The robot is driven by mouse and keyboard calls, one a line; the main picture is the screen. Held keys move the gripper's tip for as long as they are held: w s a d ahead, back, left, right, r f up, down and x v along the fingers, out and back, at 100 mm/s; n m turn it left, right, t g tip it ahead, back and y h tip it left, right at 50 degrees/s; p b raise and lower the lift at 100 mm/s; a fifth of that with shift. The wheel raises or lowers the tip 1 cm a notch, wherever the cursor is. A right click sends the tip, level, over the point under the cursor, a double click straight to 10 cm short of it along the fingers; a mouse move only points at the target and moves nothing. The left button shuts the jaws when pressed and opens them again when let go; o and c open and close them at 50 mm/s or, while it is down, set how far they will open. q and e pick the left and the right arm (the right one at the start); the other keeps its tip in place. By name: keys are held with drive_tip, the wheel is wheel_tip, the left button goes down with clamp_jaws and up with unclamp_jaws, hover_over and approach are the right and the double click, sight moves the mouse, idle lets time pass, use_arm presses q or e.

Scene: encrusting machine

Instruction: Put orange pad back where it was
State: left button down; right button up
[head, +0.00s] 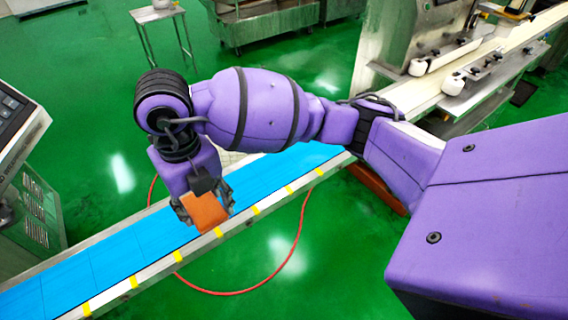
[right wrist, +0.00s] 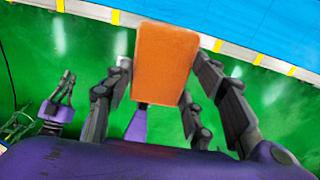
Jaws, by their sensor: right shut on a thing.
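The orange pad (head: 205,211) is held in my right gripper (head: 206,206), its fingers closed on opposite sides of it. In the head view the pad appears in front of the blue conveyor belt (head: 133,245), close to its near edge. The pad (right wrist: 164,65) also fills the upper middle of the right wrist view, between the fingers of the right gripper (right wrist: 160,75). Whether it touches the belt cannot be told. What looks like my left gripper (right wrist: 60,92) shows small at the left of the right wrist view; its jaw state is unclear. It is outside the head view.
The conveyor's near rail (head: 165,263) has yellow marks. A control panel (head: 20,125) stands at the left. A red hose (head: 285,265) lies on the green floor. A small metal table (head: 160,14) and a steel tub (head: 262,22) stand at the back. Machinery stands upper right.

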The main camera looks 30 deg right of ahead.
drive_tip(key=w+d+f, duration=0.2)
drive_tip(key=w, duration=0.1)
drive_tip(key=w+d+f, duration=0.6)
drive_tip(key=shift+w+d+f, duration=0.1)
drive_tip(key=shift+w+f, duration=0.1)
drive_tip(key=shift+w, duration=0.15)
drive_tip(key=shift+w+d+f, duration=0.2)
drive_tip(key=shift+w+f, duration=0.1)
drive_tip(key=shift+w+d+f, duration=0.15)
drive_tip(key=shift+f, duration=0.8)
drive_tip(key=shift+w+d+f, duration=0.1)
drive_tip(key=shift+w+f, duration=0.05)
drive_tip(key=shift+f, duration=0.8)
use_arm(q)
drive_tip(key=shift+a+f, duration=0.1)
drive_tip(key=shift+f, duration=0.1)
